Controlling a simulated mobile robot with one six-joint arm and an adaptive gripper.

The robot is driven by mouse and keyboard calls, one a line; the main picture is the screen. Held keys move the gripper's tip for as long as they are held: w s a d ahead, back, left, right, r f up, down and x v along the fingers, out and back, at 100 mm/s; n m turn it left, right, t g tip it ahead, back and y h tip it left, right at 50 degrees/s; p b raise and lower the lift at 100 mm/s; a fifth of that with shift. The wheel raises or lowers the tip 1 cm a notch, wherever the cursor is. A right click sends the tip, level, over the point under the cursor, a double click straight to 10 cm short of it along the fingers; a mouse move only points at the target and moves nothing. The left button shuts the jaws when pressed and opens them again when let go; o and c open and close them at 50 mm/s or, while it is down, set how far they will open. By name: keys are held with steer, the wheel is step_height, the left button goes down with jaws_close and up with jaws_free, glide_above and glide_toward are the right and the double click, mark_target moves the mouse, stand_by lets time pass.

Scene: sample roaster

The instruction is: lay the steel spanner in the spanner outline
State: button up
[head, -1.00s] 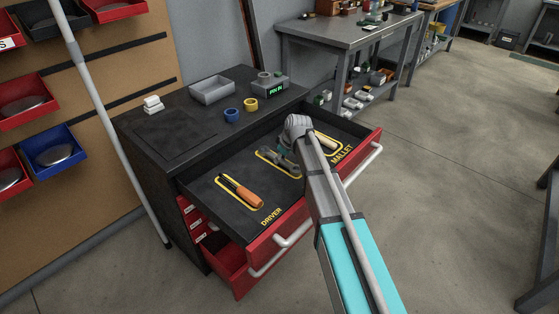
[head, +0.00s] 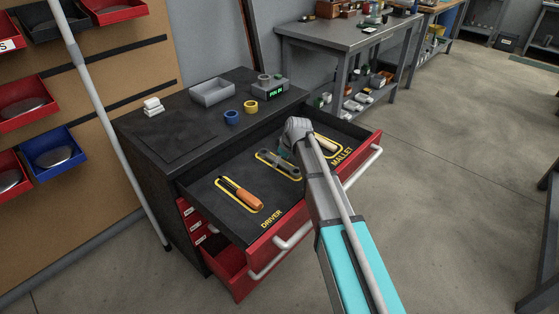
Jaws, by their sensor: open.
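The steel spanner (head: 279,167) lies flat in the open top drawer, within the yellow spanner outline (head: 262,152) between the screwdriver and the mallet. At this size it looks lined up with the outline; its far right end is close to my arm. My gripper (head: 285,150) is just behind and above the spanner, apart from it as far as I can tell. The gripper is open and mostly hidden by my own wrist.
An orange screwdriver (head: 240,194) lies in the DRIVER outline. The mallet (head: 325,144) lies in its outline, partly behind my arm. A lower red drawer (head: 232,268) is partly open.

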steer(key=shift+r, duration=0.1)
steer(key=p+v, duration=1.1)
steer(key=v, duration=0.1)
stand_by(0.4)
stand_by(0.8)
steer(key=s+d+f+m+g+h, duration=0.1)
steer(key=s+d+m+g+h, duration=0.1)
steer(key=s+d+m, duration=0.8)
steer(key=s+d+h, duration=0.1)
steer(key=s+d, duration=0.8)
steer(key=s, duration=0.4)
steer(key=shift+f+g, duration=0.2)
steer(key=shift+g, duration=0.2)
